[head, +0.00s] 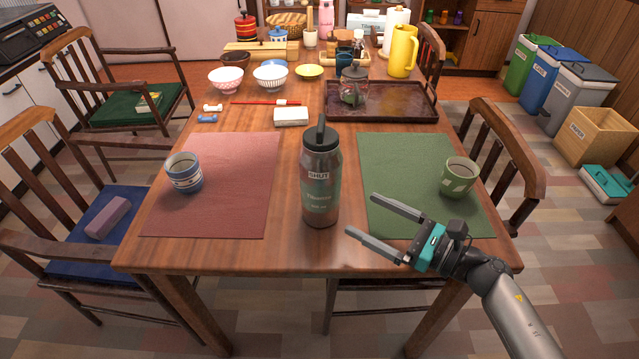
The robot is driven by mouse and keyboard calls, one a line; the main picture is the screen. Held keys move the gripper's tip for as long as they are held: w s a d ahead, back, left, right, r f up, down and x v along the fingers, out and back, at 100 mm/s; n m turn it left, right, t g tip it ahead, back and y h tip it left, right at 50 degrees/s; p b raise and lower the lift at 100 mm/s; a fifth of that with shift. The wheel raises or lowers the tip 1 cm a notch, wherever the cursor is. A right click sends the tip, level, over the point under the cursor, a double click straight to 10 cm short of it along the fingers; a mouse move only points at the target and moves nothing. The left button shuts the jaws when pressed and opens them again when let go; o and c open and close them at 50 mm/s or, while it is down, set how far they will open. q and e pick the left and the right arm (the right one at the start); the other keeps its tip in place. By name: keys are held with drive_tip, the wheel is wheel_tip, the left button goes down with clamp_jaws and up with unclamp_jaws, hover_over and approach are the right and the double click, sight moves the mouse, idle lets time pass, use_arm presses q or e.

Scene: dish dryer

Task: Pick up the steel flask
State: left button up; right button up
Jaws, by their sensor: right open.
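The steel flask (320,190) stands upright on the wooden table, near the front edge, between a red mat and a green mat. It has a dark lid with a loop, a label reading "SHUT" and a greenish print on its body. My right gripper (360,214) is open and empty, to the right of the flask and above the front part of the green mat. Its two fingers point left towards the flask, and a small gap shows between them and the flask. My left gripper is not in view.
A blue-striped cup (185,174) stands on the red mat (235,185). A green cup (457,178) stands on the green mat (400,165), beyond my right gripper. Behind the flask are a white block (291,117) and a dark tray (410,100) with a teapot (353,88). Chairs flank the table.

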sight(337, 202)
drive_tip(key=x, duration=0.3)
drive_tip(key=shift+w+f, duration=0.1)
drive_tip(key=x, duration=0.2)
drive_tip(key=b+x, duration=0.1)
drive_tip(key=x, duration=0.1)
drive_tip(key=shift+a+f, duration=0.25)
drive_tip(key=shift+a, duration=0.05)
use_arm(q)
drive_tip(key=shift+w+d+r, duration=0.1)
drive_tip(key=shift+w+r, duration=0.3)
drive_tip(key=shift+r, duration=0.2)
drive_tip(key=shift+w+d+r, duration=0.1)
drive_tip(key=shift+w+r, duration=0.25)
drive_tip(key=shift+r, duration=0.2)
use_arm(e)
clamp_jaws()
drive_tip(key=shift+r, duration=0.15)
